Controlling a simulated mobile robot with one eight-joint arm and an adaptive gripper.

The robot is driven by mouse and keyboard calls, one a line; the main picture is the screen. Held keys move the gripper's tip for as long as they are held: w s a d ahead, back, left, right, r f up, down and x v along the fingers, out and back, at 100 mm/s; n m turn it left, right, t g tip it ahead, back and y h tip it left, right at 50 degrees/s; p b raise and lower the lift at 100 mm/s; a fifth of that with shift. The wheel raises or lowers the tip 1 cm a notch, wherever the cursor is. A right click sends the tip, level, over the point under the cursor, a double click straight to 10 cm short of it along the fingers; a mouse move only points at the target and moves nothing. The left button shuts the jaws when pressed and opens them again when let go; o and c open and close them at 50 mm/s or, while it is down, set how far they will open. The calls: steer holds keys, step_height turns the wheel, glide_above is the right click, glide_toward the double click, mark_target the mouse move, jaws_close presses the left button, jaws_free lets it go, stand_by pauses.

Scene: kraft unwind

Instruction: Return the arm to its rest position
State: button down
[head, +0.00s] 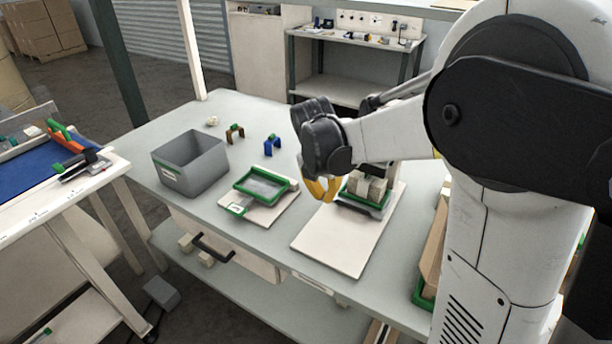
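My arm reaches in from the right side of the head view and stretches left over the worktable (235,112). Its dark wrist hangs above the middle of the table. My gripper (319,190) points down below the wrist, and only its yellow finger parts show. Its spacing and anything between its fingers are hidden. In the picture it overlaps the left side of a green-edged tray (375,210) with several pale blocks (366,187). I cannot tell whether it touches them.
The tray stands on a white board (333,245). Left of it are an empty-looking green frame on a small board (265,212), a grey bin (190,163), a brown arch piece (235,133) and a blue one (272,145). A side bench (60,185) stands at far left.

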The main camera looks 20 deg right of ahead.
steer(key=s+a+r+m+t+y, duration=0.1)
steer(key=s+a+r+m+t, duration=0.1)
steer(key=s+m, duration=0.7)
steer(key=s+a+r+m+t+y, duration=0.1)
steer(key=s+a+r+m+t, duration=0.2)
steer(key=s+m, duration=0.7)
steer(key=a+r+m, duration=0.2)
steer(key=a+m, duration=0.1)
steer(key=m, duration=0.3)
steer(key=shift+m, duration=0.3)
